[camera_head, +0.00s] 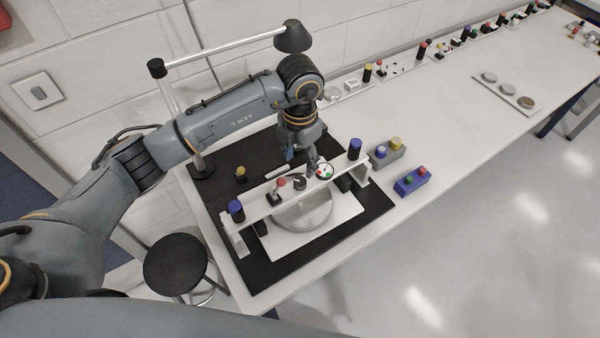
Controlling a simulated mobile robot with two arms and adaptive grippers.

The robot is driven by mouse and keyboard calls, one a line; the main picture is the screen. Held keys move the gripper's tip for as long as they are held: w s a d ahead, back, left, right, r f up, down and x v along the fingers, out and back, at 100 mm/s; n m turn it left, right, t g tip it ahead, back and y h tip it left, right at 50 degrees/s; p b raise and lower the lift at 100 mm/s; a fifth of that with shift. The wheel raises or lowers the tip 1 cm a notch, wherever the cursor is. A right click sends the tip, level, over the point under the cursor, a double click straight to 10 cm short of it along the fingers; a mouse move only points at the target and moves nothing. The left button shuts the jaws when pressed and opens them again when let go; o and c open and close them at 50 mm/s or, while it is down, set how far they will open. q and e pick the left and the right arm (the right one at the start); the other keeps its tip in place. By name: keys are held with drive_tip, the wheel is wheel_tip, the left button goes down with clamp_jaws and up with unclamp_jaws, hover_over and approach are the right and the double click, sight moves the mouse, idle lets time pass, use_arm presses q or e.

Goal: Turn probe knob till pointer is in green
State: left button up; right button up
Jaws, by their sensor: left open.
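A white bridge-shaped fixture (258,208) stands on the black mat over a round mirror disc (305,213). On its bar sit a small dark knob (299,183), a red-topped control (280,185) and a small white dial (325,170) with green and red marks. Blue-topped posts stand at its left end (236,209) and right end (355,148). I cannot tell which control is the probe knob, and the pointer is too small to read. My left gripper (301,163) is open, pointing down close above the bar near the dial. Contact cannot be told.
A grey box (387,154) with blue and yellow buttons and a blue box (412,181) with green and red buttons stand to the right. A lamp (293,38) rises behind. A yellow-topped button (241,173) is on the mat. The right-hand tabletop has free room.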

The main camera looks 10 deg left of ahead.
sight(300, 181)
use_arm(q)
wheel_tip(300, 181, down, 8)
drive_tip(key=shift+r+p, duration=0.2)
drive_tip(key=shift+p, duration=0.7)
clamp_jaws()
